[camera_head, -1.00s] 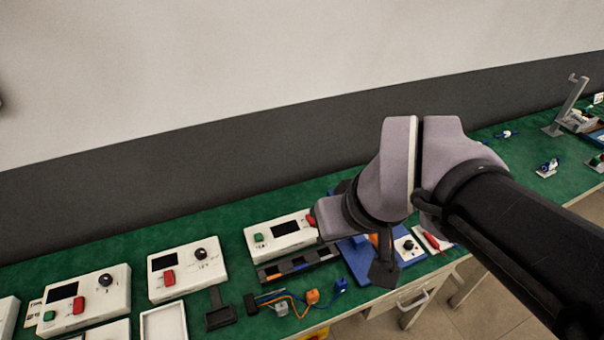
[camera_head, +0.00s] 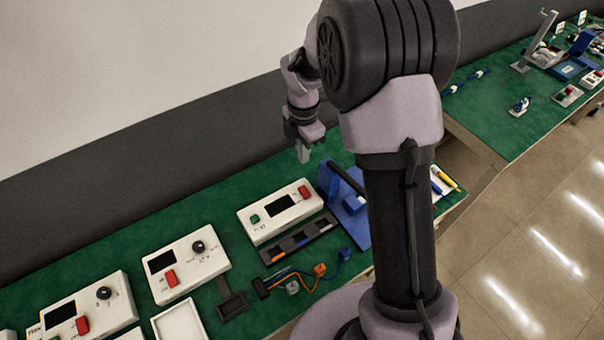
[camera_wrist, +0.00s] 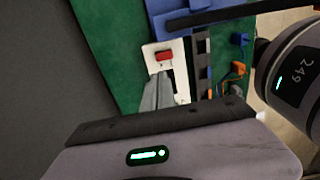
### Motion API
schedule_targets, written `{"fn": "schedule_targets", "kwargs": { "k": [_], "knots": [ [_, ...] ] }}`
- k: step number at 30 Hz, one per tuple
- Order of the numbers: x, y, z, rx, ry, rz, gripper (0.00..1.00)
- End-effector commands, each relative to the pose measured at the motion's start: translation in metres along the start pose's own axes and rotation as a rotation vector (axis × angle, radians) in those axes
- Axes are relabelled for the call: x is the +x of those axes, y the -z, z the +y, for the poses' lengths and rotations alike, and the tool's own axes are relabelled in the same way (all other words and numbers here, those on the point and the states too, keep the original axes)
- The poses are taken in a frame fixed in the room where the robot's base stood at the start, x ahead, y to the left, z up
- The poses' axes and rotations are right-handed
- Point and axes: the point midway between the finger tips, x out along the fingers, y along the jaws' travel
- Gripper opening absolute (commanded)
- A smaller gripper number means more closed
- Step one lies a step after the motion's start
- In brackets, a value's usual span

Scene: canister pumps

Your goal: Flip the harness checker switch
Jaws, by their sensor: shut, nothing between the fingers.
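A white box (camera_head: 250,235) with a dark screen, a green button (camera_head: 255,218) and a red switch (camera_head: 304,191) stands on the green bench, behind a dark slotted rack and a wire harness (camera_head: 298,279). Its label is too small to read, so I cannot confirm that it is the harness checker. The red switch also shows in the wrist view (camera_wrist: 164,56). My gripper (camera_head: 303,157) is shut and empty, pointing down above the bench near the box's right end. In the wrist view its fingertips (camera_wrist: 160,78) appear just below the switch, apparently apart from it, and hide part of the box.
Two more white boxes with red switches and black knobs stand to the left, one in the middle (camera_head: 213,275) and one farther left (camera_head: 115,315). A blue fixture (camera_head: 326,181) stands close to the right of the box. The wall runs behind the bench.

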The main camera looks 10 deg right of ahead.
Motion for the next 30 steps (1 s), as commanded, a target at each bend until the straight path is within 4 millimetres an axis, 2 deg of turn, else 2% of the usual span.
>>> {"fn": "schedule_targets", "kwargs": {
  "k": [12, 18, 23, 30],
  "knots": [
    [0.087, 0.001, -0.001, 0.002, 0.003, 0.002, 0.0],
    [0.122, 0.0, -0.001, 0.001, 0.002, 0.001, 0.0],
    [0.136, 0.001, -0.001, 0.002, 0.002, 0.001, 0.0],
    [0.137, 0.0, -0.001, 0.002, 0.0, 0.001, 0.0]
  ]
}}
